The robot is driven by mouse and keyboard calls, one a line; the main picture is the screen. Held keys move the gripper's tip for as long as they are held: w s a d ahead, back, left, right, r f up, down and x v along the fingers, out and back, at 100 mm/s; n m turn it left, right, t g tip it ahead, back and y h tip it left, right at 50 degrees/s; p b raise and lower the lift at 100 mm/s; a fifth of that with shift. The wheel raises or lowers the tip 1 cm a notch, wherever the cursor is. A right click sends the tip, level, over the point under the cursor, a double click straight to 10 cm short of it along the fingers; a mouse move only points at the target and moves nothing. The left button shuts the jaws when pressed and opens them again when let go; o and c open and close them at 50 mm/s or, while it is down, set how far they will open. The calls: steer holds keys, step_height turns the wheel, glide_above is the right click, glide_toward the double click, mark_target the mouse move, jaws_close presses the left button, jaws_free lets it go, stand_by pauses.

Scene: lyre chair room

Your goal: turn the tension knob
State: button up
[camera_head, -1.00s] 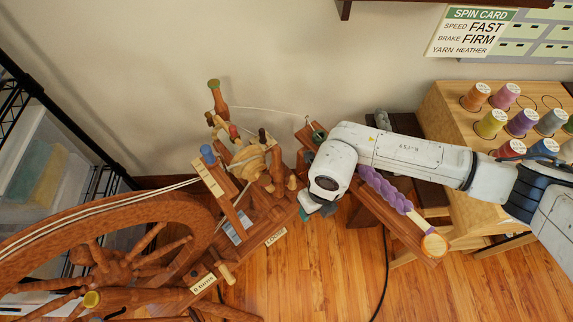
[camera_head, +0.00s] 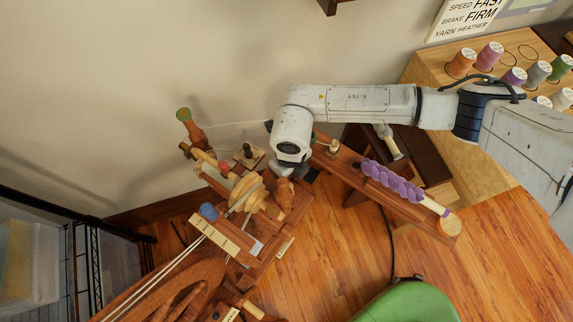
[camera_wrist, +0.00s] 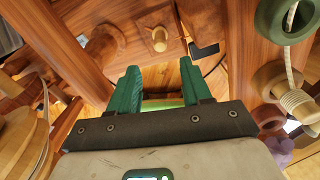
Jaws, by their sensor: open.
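The spinning wheel carries several knobs and pegs: a blue knob (camera_head: 208,212), a dark knob (camera_head: 247,150) and a green-topped post (camera_head: 184,115). I cannot tell for sure which one is the tension knob. My gripper hangs just right of the wheel's upright parts; in the head view the arm's end hides its fingers. In the wrist view my gripper (camera_wrist: 160,80) is open, its two green fingers apart with nothing held. A small pale wooden knob (camera_wrist: 160,38) on a reddish-brown wooden part shows past the fingertips, roughly centred between them, not touched.
Wooden posts stand close around my gripper, with a green ring (camera_wrist: 288,20) at upper right. A bench with a purple braid (camera_head: 390,184) lies right. A thread-spool rack (camera_head: 425,75) is at upper right, a green seat (camera_head: 408,303) at the bottom, a wire shelf (camera_head: 85,255) left.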

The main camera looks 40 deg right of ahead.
step_height(320, 180, down, 9)
steer(key=shift+f+b, duration=0.1)
steer(key=shift+b, duration=0.65)
jaws_close()
